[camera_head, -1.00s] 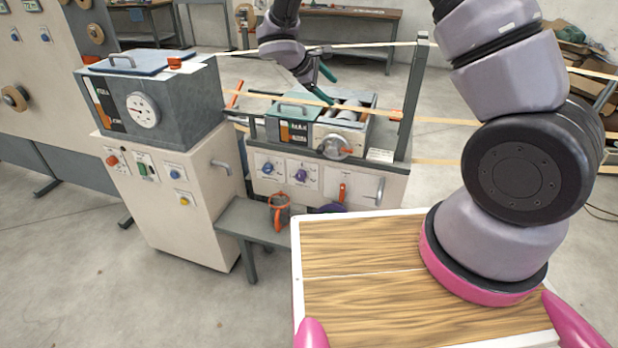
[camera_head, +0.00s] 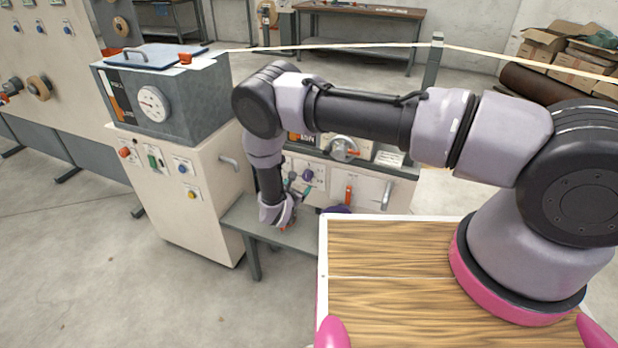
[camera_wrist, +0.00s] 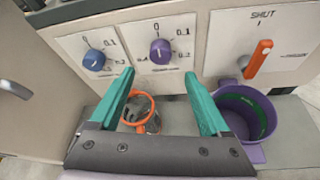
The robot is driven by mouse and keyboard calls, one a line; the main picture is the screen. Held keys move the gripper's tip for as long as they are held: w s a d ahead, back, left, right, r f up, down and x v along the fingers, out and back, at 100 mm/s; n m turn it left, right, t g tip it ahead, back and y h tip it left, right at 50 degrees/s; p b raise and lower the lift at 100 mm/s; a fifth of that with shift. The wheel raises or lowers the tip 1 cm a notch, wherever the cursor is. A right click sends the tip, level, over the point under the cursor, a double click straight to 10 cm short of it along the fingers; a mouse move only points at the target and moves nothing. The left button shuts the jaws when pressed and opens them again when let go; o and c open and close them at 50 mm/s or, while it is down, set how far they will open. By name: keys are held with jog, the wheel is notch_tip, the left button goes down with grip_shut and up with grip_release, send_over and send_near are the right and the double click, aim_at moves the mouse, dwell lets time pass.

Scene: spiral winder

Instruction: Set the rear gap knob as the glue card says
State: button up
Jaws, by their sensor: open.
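My gripper (camera_head: 303,184) is open and empty, facing the front panel of the glue unit. In the wrist view its teal fingers (camera_wrist: 158,72) stand apart, with the purple knob (camera_wrist: 160,50) seen between their tips; contact cannot be told. A blue knob (camera_wrist: 94,60) sits left of it. Both have scales with 0, 0.1 and 0.2 marks. Their captions are too small to read, so I cannot tell which is the rear gap. The purple knob also shows in the head view (camera_head: 308,174). A small white card (camera_head: 388,158) on the unit is unreadable; it may be the glue card.
An orange lever (camera_wrist: 258,58) under the word SHUT is right of the knobs. Below stand an orange-rimmed cup (camera_wrist: 140,112) and a purple pot (camera_wrist: 245,115) on a grey bench (camera_head: 240,214). A cabinet with a dial (camera_head: 154,104) stands left.

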aim_at(308, 178)
jog(key=x, duration=1)
jog(key=shift+r, duration=0.1)
grip_shut()
jog(key=shift+d+m, duration=0.1)
jog(key=shift+m, duration=0.2)
jog(key=m+t+y, duration=0.1)
jog(key=m+y, duration=0.1)
jog(key=m, duration=0.1)
jog(key=shift+d+t, duration=0.1)
jog(key=shift+t, duration=0.2)
jog(key=m, duration=0.1)
jog(key=m+t+y, duration=0.1)
jog(key=m, duration=0.1)
jog(key=m+t, duration=0.1)
jog(key=m, duration=0.1)
jog(key=shift+s+d+f+y, duration=0.1)
jog(key=shift+f+y, duration=0.2)
jog(key=shift+y, duration=0.1)
